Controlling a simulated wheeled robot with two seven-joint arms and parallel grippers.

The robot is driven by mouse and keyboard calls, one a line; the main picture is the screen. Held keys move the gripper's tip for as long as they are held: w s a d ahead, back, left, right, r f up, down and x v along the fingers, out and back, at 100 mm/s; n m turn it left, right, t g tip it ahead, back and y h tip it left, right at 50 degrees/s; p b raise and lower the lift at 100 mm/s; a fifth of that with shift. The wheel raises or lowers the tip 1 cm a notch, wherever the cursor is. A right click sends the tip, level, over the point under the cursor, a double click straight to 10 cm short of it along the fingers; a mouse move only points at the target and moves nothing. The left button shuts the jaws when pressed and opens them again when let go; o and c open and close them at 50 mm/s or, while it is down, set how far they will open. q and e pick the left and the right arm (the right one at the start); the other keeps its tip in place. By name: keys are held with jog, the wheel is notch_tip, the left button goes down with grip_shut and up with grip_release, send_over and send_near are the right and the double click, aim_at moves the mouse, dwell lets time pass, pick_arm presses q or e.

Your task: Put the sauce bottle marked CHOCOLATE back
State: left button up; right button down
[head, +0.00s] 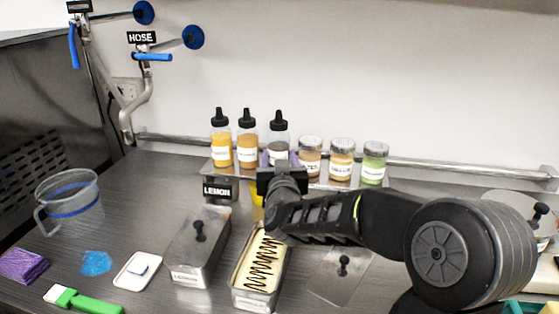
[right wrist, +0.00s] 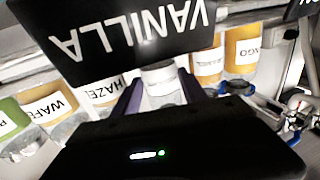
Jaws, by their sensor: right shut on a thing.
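The dark sauce bottle (head: 279,136) with a black nozzle cap is upright at the right end of a row of bottles at the back. Its label is not readable, and its base is hidden by my gripper. My right gripper (head: 279,160) reaches in from the front and is shut on this bottle. In the right wrist view the purple fingers of my right gripper (right wrist: 162,97) stand either side of the bottle (right wrist: 161,80). I cannot tell whether the bottle's base touches the rack. My left gripper is not in view.
An orange bottle (head: 221,150) and a brown-orange bottle (head: 246,150) stand left of it; lidded jars (head: 342,160) stand right. A VANILLA sign (right wrist: 130,35) is close to my right wrist. A lidded pan (head: 197,250) and an open pan (head: 240,297) stand in front.

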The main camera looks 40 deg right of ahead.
jog(key=shift+r, duration=0.1)
jog(key=shift+f, duration=0.2)
jog(key=c, duration=1.1)
grip_release()
jog(key=shift+f, duration=0.1)
jog(key=shift+o, duration=1.1)
jog(key=shift+r, duration=0.2)
jog(key=shift+r, duration=0.2)
jog(key=b+v, duration=0.2)
jog(key=v, duration=1)
jog(key=shift+f, duration=0.15)
